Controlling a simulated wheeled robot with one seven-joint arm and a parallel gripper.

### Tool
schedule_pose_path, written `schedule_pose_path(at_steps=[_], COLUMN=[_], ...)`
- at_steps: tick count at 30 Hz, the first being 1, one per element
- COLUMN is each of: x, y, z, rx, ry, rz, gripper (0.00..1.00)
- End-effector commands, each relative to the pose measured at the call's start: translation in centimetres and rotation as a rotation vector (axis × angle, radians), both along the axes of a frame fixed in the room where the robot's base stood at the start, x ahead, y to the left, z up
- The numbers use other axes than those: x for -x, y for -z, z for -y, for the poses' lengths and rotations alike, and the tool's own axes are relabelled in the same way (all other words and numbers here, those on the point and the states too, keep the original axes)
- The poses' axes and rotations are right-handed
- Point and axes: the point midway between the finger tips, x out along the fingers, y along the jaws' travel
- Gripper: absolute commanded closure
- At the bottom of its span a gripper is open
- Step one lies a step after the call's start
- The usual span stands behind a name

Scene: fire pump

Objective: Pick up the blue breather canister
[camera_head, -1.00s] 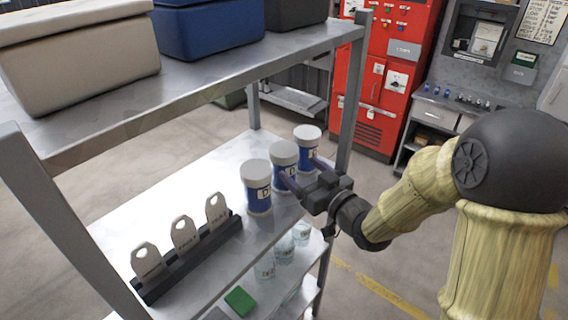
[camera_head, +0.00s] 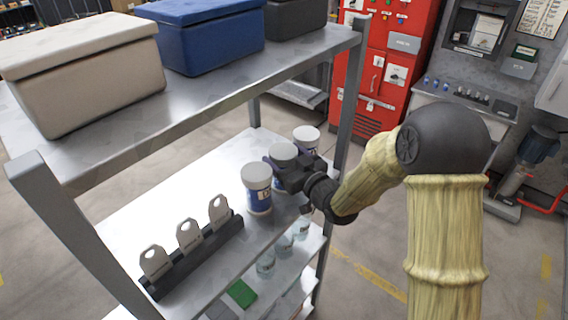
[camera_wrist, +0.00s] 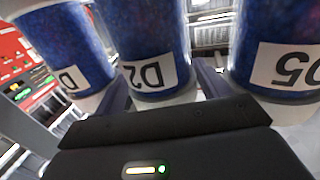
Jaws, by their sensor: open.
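Three blue canisters with white lids stand in a row on the shelf in the head view: a near one (camera_head: 257,188), a middle one (camera_head: 284,153) and a far one (camera_head: 307,135). My gripper (camera_head: 285,166) is open at the middle canister, with a finger on either side of it, partly hiding it. In the wrist view the middle canister, labelled D2 (camera_wrist: 147,50), stands between the open fingers. The neighbouring canisters show at left (camera_wrist: 68,45) and right (camera_wrist: 275,45), close outside the fingers. I cannot tell whether either finger touches a canister.
A black rack (camera_head: 195,259) with several grey tags stands on the same shelf. The upper shelf (camera_head: 215,88) overhangs, carrying beige, blue and dark bins. A shelf post (camera_head: 349,105) stands just beyond the canisters. Clear jars (camera_head: 284,245) sit on the lower shelf.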

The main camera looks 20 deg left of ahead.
Motion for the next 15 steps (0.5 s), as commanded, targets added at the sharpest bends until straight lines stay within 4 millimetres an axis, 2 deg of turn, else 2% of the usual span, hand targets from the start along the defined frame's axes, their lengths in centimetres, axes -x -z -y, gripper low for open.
schedule_pose_path(at_steps=[5, 15], x=[-1.3, -1.5], y=[-0.2, 0.0], z=[-1.6, -1.6], rx=[0.0, 0.001], ry=[0.002, 0.004], rz=[0.0, 0.001], gripper=[0.26, 0.26])
